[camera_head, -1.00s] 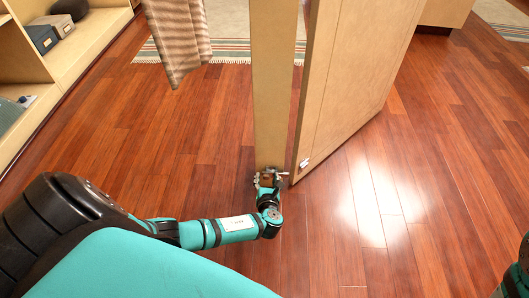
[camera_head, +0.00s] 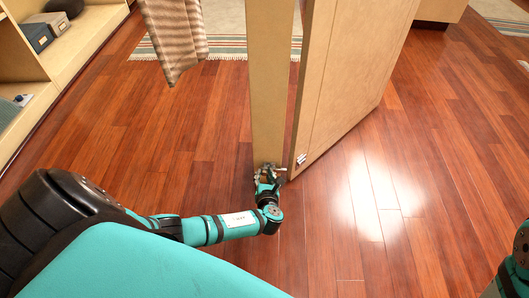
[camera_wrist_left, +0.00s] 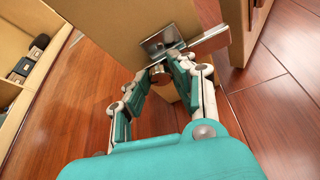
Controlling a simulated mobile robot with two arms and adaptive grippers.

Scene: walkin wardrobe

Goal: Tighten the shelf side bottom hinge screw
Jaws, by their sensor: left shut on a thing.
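The metal bottom hinge (camera_wrist_left: 165,42) is on the lower end of the wooden shelf side panel (camera_head: 268,90). Its flat arm points toward the door (camera_head: 350,70). In the left wrist view, a round brownish screw head (camera_wrist_left: 158,76) shows just below the hinge plate, between my fingertips. My left gripper (camera_wrist_left: 168,74) is shut on this screw, and its fingers partly hide it. In the head view, my left gripper (camera_head: 268,174) is at the foot of the panel, near the floor, and hides most of the hinge. My right gripper is out of view.
The door stands open to the right of the panel, with a small metal fitting (camera_head: 302,158) near its lower corner. A striped cloth (camera_head: 174,40) hangs at the upper left. Shelves with boxes (camera_head: 38,38) stand at the left. The wood floor around the hinge is clear.

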